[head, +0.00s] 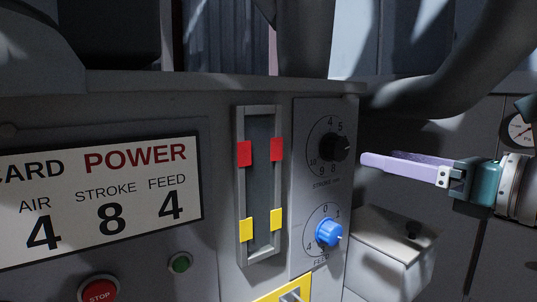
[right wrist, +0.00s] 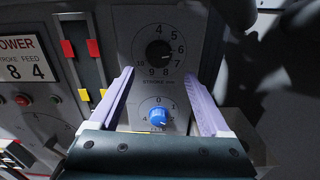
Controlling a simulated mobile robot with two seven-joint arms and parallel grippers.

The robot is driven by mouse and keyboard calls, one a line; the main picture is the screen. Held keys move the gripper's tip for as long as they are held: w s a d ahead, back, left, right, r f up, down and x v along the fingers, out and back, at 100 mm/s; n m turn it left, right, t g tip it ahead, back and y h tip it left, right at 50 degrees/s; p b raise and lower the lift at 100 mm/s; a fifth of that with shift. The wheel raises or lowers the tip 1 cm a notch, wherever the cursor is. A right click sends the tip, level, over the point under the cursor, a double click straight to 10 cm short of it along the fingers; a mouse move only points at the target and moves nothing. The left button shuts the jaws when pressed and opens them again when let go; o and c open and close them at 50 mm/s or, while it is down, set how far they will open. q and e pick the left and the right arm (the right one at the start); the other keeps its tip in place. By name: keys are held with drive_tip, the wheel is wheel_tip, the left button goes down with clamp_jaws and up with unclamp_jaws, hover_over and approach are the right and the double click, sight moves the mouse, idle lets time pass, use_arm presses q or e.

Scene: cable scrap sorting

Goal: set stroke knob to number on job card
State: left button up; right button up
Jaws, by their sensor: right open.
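The job card (head: 100,200) at the left of the head view reads air 4, stroke 8, feed 4. The black stroke knob (head: 335,148) sits on a numbered dial on the panel's right part; it also shows in the right wrist view (right wrist: 158,51). Its pale mark seems to face right, around 5 to 6, but is too small to read surely. My right gripper (head: 367,160) is open and empty, to the right of the knob in the head view. In the right wrist view its two purple fingers (right wrist: 158,74) frame the area below the knob, apart from it. My left gripper is not in view.
A blue feed knob (head: 329,234) sits below the stroke knob. A slotted gauge (head: 260,190) with red and yellow markers is left of the dials. A red stop button (head: 98,291) and green button (head: 180,262) are lower left. A pale box (head: 395,250) juts out lower right.

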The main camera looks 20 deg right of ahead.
sight(343, 148)
drive_tip(key=p+x, duration=0.1)
drive_tip(key=x, duration=0.7)
drive_tip(key=shift+a+r, duration=0.1)
drive_tip(key=shift+a, duration=0.1)
clamp_jaws()
idle(0.4)
